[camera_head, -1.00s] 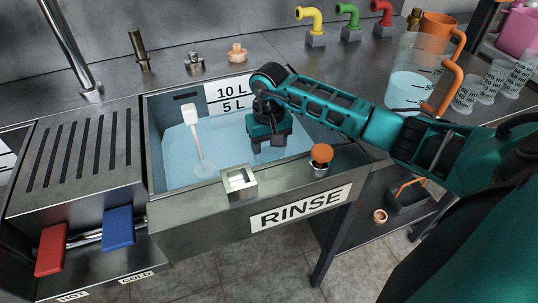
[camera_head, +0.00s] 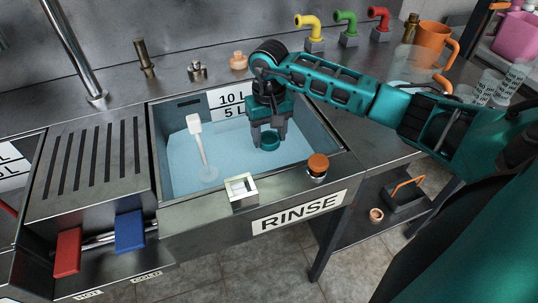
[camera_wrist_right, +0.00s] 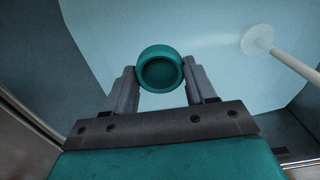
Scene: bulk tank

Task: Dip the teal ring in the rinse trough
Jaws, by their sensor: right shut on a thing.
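The rinse trough (camera_head: 165,197) is a steel basin with pale blue water in it and a RINSE label on its front. My right gripper (camera_head: 269,140) points down inside the trough and is shut on the teal ring (camera_head: 270,142). The ring also shows between the two fingers in the right wrist view (camera_wrist_right: 160,70). It appears just above the water; I cannot tell whether it touches. My left gripper is not in view.
A white stick with a round foot (camera_head: 202,152) stands in the trough's left part. A small square fitting (camera_head: 241,192) and an orange-capped knob (camera_head: 318,165) sit on the front rim. A slatted drainboard (camera_head: 90,165) lies left. A jug (camera_head: 408,68) and cups stand right.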

